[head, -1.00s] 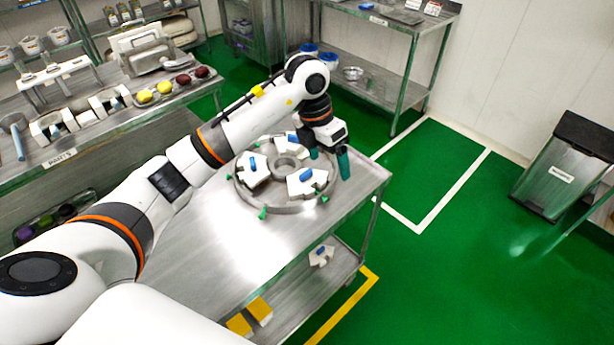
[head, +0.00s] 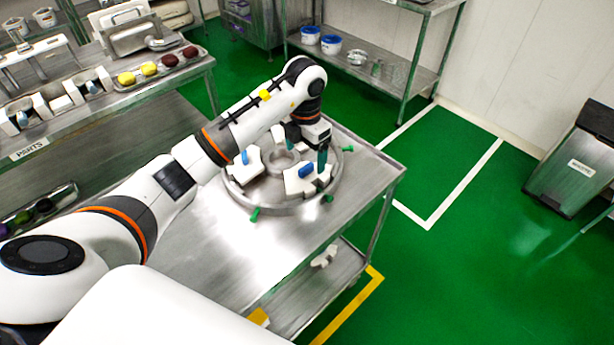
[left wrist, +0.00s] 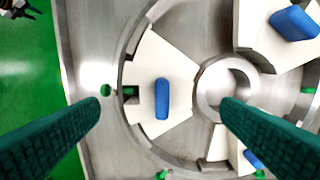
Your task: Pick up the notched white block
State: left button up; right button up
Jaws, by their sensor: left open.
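The notched white block (left wrist: 150,55), with a blue grip (left wrist: 161,98) on top and a notch in its outer left edge, lies flat in the round steel fixture (left wrist: 120,70). In the head view it appears to be the front-right block (head: 294,186), partly covered by a finger. My left gripper (head: 309,149) is open above the fixture. In the left wrist view its green fingers (left wrist: 170,135) stand on either side of the block, with nothing held. Whether they touch anything cannot be told. My right gripper is not clearly seen.
Two other blue-gripped white blocks sit in the fixture, at the left (head: 247,171) and the back. Green pegs (head: 327,198) surround it. The cart top (head: 215,240) is clear at the front. Another white piece (head: 325,256) lies on the lower shelf. A parts bench stands left.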

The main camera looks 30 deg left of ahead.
aim_at(305, 165)
pick_arm(q)
jog(key=shift+f, duration=0.65)
jog(key=f, duration=0.1)
jog(key=f+p, duration=0.1)
jog(key=f, duration=0.1)
jog(key=f+p, duration=0.1)
jog(key=shift+w+a+f, duration=0.2)
jog(key=shift+w+a, duration=0.05)
jog(key=shift+w, duration=0.1)
jog(key=shift+f, duration=0.4)
jog(key=shift+c, duration=0.2)
jog(key=c, duration=1.2)
jog(key=shift+c, duration=0.2)
jog(key=shift+w+r, duration=0.1)
